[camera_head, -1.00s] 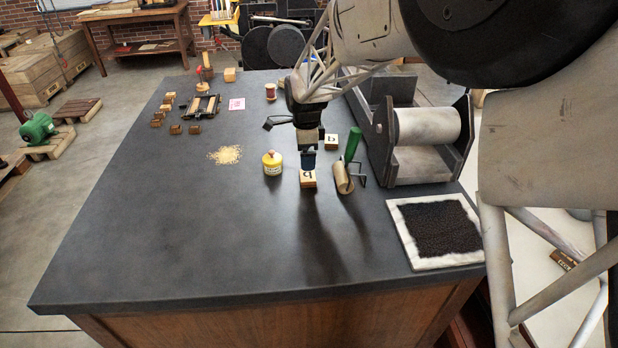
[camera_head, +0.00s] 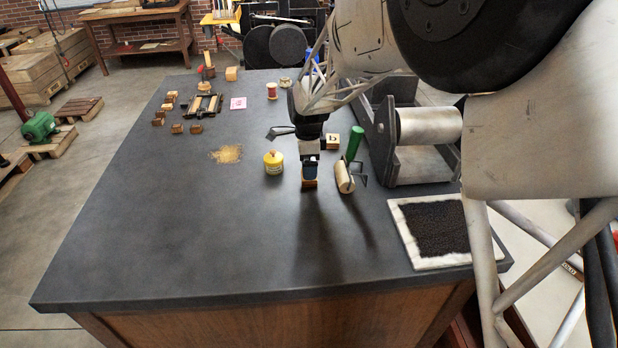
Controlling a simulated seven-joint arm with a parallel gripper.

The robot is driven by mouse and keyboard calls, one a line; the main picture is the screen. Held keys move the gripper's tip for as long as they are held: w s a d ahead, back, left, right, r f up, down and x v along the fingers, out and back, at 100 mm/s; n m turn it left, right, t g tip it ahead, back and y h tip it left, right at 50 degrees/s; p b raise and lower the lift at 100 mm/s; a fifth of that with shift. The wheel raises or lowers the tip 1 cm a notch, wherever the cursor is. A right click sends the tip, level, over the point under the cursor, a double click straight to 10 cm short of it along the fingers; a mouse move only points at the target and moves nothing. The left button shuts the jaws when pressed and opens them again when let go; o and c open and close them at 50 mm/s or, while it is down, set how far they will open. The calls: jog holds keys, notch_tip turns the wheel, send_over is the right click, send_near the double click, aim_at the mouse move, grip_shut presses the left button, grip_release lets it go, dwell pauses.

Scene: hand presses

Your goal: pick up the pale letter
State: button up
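A small wooden letter block (camera_head: 310,184) stands on the dark table near the middle. My gripper (camera_head: 310,172) is right above it, pointing down, with the fingertips at its top and covering its upper face. I cannot tell whether the fingers are open or closed around it. A second, paler-looking letter block (camera_head: 332,141) with a dark letter on it stands behind and to the right, apart from the gripper. Which block is the pale letter is not clear from this view.
A green-handled roller (camera_head: 347,175) lies close on the right and a yellow jar (camera_head: 273,162) close on the left. A press (camera_head: 424,128) and a black pad on a white slab (camera_head: 405,245) are at the right. The front left of the table (camera_head: 170,240) is clear.

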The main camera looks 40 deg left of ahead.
jog(key=shift+d+f, duration=0.1)
jog(key=shift+f, duration=2.1)
jog(key=c, duration=1)
jog(key=shift+r, duration=0.1)
jog(key=shift+r, duration=0.7)
notch_tip(320, 180, up, 2)
jog(key=shift+r, duration=0.1)
jog(key=s+d, duration=0.3)
jog(key=d, duration=0.1)
jog(key=s+d+r, duration=0.1)
jog(key=s+d, duration=0.2)
jog(key=d, duration=0.1)
jog(key=s+d, duration=0.4)
jog(key=shift+d+r, duration=0.15)
jog(key=shift+d, duration=0.05)
